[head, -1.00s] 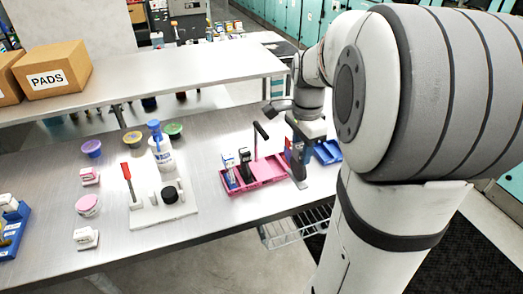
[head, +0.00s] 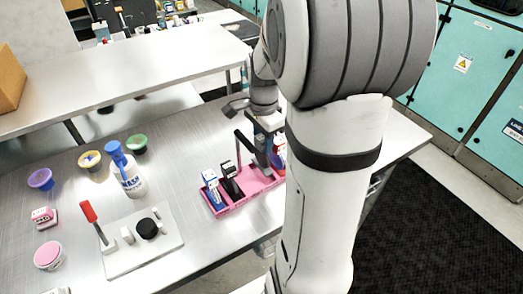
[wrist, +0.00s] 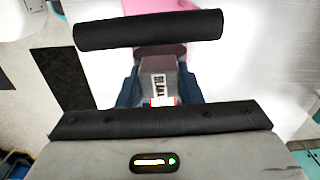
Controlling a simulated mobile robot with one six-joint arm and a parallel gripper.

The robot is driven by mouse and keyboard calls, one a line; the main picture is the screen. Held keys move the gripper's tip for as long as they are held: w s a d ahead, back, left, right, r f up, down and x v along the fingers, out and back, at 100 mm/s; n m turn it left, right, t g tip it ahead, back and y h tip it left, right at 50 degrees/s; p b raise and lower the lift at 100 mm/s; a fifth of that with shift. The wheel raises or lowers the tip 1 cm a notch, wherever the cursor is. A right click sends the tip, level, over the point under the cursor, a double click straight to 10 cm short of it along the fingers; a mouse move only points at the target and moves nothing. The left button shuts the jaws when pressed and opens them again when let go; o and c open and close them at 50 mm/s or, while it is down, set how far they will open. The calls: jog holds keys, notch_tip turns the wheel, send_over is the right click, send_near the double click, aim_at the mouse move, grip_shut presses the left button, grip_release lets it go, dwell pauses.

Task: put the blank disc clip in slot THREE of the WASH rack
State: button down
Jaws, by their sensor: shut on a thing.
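In the wrist view my gripper (wrist: 163,101) is shut on a grey clip (wrist: 156,64). The clip has a white label, partly readable as "BLAN". In the head view my gripper (head: 268,124) is over the right end of a pink rack (head: 226,208), largely hidden by my arm. The rack holds a blue-and-white clip (head: 211,186) and a black-and-white clip (head: 231,181) toward its left end. Slot markings and the rack's name are not readable. A pink strip shows at the top of the wrist view. I cannot tell whether the held clip touches the rack.
A WASH bottle (head: 130,182), small tubs and a white stand (head: 143,249) with a red-handled tool (head: 92,220) are left of the rack. A raised shelf (head: 110,75) runs behind. Bare steel bench lies between the stand and the rack. My arm hides the right side.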

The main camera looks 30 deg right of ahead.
jog(key=shift+s+f, duration=0.15)
jog(key=shift+f, duration=1.7)
jog(key=shift+f, duration=0.25)
jog(key=c, duration=1)
grip_release()
jog(key=shift+r, duration=0.1)
